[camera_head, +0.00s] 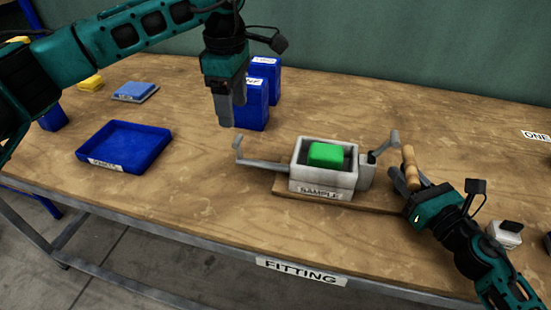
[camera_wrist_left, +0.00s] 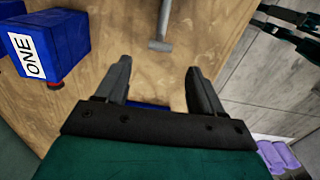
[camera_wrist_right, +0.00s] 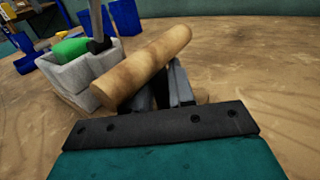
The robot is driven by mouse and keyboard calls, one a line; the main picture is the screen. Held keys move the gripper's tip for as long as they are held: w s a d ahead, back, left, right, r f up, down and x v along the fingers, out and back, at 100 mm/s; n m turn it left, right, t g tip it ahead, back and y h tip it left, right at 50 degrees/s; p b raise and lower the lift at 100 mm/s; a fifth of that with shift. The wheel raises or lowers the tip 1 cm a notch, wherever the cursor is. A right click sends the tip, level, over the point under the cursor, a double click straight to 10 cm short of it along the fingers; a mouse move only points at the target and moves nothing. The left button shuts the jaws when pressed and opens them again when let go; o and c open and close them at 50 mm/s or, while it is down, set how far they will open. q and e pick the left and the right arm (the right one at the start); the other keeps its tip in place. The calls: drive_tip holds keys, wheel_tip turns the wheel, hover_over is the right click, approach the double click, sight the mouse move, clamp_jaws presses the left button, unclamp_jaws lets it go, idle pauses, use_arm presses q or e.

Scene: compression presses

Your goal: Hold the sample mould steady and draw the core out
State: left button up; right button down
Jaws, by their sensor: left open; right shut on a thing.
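The sample mould (camera_head: 312,183) is a pale grey open box labelled SAMPLE on a wooden base board (camera_head: 370,207). A green block (camera_head: 326,154) sits inside it. A grey bar handle (camera_head: 262,165) sticks out left; its end also shows in the left wrist view (camera_wrist_left: 161,44). A bent grey lever (camera_head: 382,149) stands at its right end. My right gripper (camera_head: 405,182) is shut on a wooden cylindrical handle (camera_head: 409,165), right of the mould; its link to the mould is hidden. My left gripper (camera_head: 231,108) is open and empty, up and left of the mould, apart from the bar.
Blue boxes (camera_head: 250,104) stand behind my left gripper. A blue tray (camera_head: 124,145) lies at the left, with a light blue block (camera_head: 136,90) behind it. A small grey-white object (camera_head: 506,233) is right of my right arm. The table front between tray and mould is clear.

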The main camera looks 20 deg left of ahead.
use_arm(q)
drive_tip(key=shift+r, duration=0.65)
use_arm(e)
drive_tip(key=c, duration=0.9)
unclamp_jaws()
drive_tip(key=shift+s, duration=0.1)
